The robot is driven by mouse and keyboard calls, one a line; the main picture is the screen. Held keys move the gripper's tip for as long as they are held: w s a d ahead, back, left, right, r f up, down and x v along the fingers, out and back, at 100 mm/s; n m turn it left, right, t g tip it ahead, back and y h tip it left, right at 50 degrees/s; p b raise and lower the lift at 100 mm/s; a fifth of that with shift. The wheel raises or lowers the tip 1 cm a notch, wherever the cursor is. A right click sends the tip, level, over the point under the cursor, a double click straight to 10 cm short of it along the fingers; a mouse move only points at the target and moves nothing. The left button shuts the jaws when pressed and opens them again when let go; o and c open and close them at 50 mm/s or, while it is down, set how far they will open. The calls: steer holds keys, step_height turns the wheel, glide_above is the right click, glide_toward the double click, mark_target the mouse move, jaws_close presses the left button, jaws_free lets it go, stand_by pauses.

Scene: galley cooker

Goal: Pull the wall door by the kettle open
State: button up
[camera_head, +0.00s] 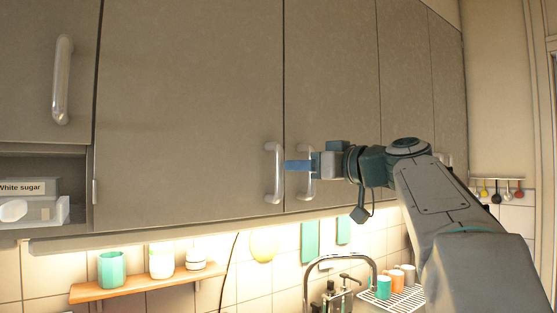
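Grey wall doors run across the view, all shut. A wide door (190,110) has a pale bar handle (273,185) at its lower right edge. The narrower door (335,75) to its right has a similar handle (306,190) close by. My gripper (290,165) reaches in from the right, its blue fingers pointing left. It crosses in front of the narrower door's handle and hides its middle. The fingertips end just right of the wide door's handle; I cannot tell whether they touch it. The fingers' gap is not visible. No kettle shows.
An open niche with a white sugar box (30,187) is at the left. Below are a wooden shelf (125,287) with cups and jars, a tap (342,258), and a rack (405,300) with mugs. Utensils (497,190) hang at the right.

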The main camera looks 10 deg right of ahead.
mark_target(279, 166)
steer(key=p+x, duration=0.2)
steer(key=x, duration=0.5)
steer(key=shift+w+p, duration=0.15)
steer(key=shift+p, duration=0.15)
steer(key=shift+a, duration=0.1)
jaws_close()
